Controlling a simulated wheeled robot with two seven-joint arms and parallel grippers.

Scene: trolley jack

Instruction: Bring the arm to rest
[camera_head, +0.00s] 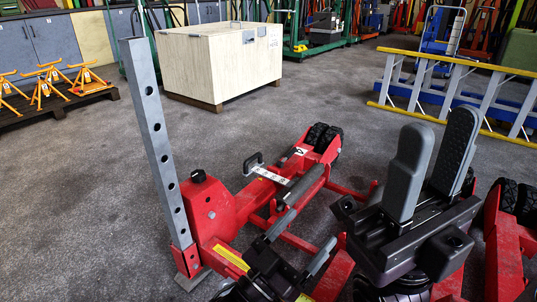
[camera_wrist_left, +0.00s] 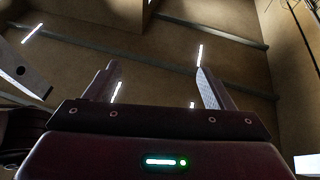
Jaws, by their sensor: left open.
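My left gripper (camera_head: 440,125) is at the right of the head view, its two grey fingers pointing up and apart, with nothing between them. In the left wrist view my left gripper (camera_wrist_left: 157,68) is also open and empty, facing the ceiling. The red trolley jack (camera_head: 212,208) stands on the floor, left of and partly behind the gripper. Its grey bar with holes (camera_head: 160,145) rises upright, slightly tilted, at the left. A grey bar with a hole (camera_wrist_left: 22,70) shows at the left of the wrist view, apart from the fingers.
A pale wooden crate (camera_head: 215,65) stands behind the jack. Orange stands (camera_head: 45,86) rest on a dark pallet at the far left. A yellow-railed ladder (camera_head: 455,90) is behind the gripper. Grey floor (camera_head: 90,185) is clear at the left.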

